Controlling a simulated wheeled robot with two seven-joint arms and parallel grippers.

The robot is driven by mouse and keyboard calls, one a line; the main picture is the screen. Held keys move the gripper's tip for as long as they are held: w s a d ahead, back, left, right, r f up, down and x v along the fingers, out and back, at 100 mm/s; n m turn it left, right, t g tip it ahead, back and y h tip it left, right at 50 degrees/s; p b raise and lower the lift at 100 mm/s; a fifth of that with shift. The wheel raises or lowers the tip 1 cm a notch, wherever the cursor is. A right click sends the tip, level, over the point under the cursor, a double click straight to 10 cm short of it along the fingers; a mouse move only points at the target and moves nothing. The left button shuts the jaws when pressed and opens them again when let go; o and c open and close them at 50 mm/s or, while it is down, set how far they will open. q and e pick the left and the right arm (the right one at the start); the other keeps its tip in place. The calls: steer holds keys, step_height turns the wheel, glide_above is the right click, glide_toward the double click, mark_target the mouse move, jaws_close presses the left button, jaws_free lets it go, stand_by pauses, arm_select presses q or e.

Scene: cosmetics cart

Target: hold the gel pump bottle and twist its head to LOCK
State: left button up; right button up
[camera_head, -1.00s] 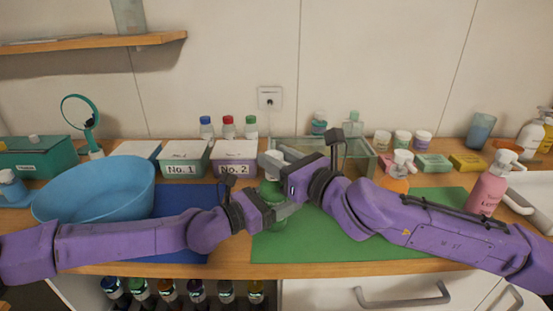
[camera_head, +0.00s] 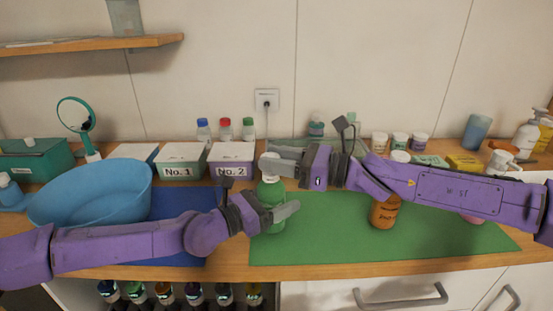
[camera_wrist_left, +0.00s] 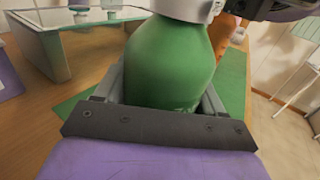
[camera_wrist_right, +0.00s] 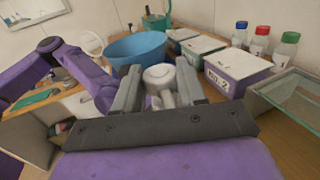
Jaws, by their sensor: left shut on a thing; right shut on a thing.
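The green gel pump bottle (camera_head: 271,196) stands upright at the left edge of the green mat (camera_head: 400,235). My left gripper (camera_head: 277,212) is shut on its body; the left wrist view shows the green body (camera_wrist_left: 172,65) between the two fingers. The white pump head (camera_wrist_right: 160,76) sits between the fingers of my right gripper (camera_wrist_right: 158,92), which is shut on it from the right. In the head view the right gripper (camera_head: 277,163) hides part of the head. I cannot read any lock mark.
An orange bottle (camera_head: 384,211) stands on the green mat behind my right forearm. A blue bowl (camera_head: 90,195) is at left on a blue mat (camera_head: 185,215). Boxes No. 1 (camera_head: 180,172) and No. 2 (camera_head: 231,172) and a glass tray (camera_wrist_right: 290,95) stand behind.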

stand_by(0.3)
steer(key=o, duration=1.1)
steer(key=v, duration=1.2)
steer(key=shift+w, duration=0.1)
arm_select(q)
steer(key=o, duration=1.4)
steer(key=shift+c, duration=0.2)
